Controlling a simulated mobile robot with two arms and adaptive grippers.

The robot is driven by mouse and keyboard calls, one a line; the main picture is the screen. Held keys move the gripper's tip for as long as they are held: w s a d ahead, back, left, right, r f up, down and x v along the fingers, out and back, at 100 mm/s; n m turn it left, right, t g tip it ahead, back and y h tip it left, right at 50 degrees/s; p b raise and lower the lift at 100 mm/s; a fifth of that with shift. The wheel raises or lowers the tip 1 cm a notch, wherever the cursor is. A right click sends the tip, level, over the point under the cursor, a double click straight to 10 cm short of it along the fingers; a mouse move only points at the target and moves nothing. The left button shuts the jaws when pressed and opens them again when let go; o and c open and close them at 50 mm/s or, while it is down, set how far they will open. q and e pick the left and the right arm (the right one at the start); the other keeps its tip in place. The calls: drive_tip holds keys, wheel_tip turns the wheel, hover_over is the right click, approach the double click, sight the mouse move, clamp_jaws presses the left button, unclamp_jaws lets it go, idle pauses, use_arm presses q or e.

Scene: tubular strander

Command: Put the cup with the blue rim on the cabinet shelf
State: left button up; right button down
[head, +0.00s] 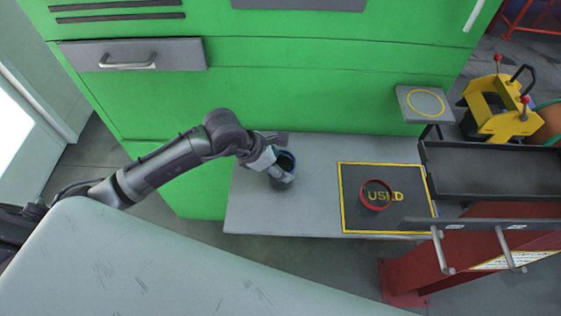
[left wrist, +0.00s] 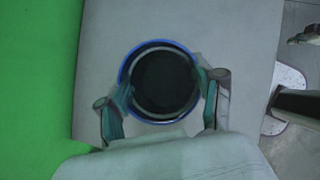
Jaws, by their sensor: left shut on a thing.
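The cup with the blue rim (head: 287,161) is at the left part of the grey table, seen from above with a dark inside. It also shows in the left wrist view (left wrist: 163,82), where its blue rim sits between two fingers. My left gripper (head: 281,167) is shut on this cup; its fingers (left wrist: 164,100) press on both sides. I cannot tell whether the cup touches the table. The cabinet is green, with a grey drawer front (head: 132,54) at upper left. No open cabinet shelf is clear to me. My right gripper is not in view.
The grey table (head: 310,218) has a black mat (head: 352,222) with a yellow border and the word USED. A red-rimmed cup (head: 376,195) stands on it. A small grey stand (head: 425,104) with a yellow ring, a dark tray (head: 490,175) and a red frame (head: 420,270) are at right.

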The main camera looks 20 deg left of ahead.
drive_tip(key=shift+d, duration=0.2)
use_arm(q)
drive_tip(key=shift+f, duration=0.2)
drive_tip(key=o, duration=1.4)
drive_tip(key=shift+c, duration=0.2)
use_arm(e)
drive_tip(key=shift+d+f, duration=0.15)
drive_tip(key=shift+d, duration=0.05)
use_arm(q)
drive_tip(key=shift+r, duration=0.15)
drive_tip(key=shift+r, duration=0.2)
drive_tip(key=b+v, duration=0.1)
drive_tip(key=v, duration=1.1)
drive_tip(key=shift+b, duration=0.35)
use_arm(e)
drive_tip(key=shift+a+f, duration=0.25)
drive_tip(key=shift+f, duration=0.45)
use_arm(q)
drive_tip(key=shift+f, duration=0.1)
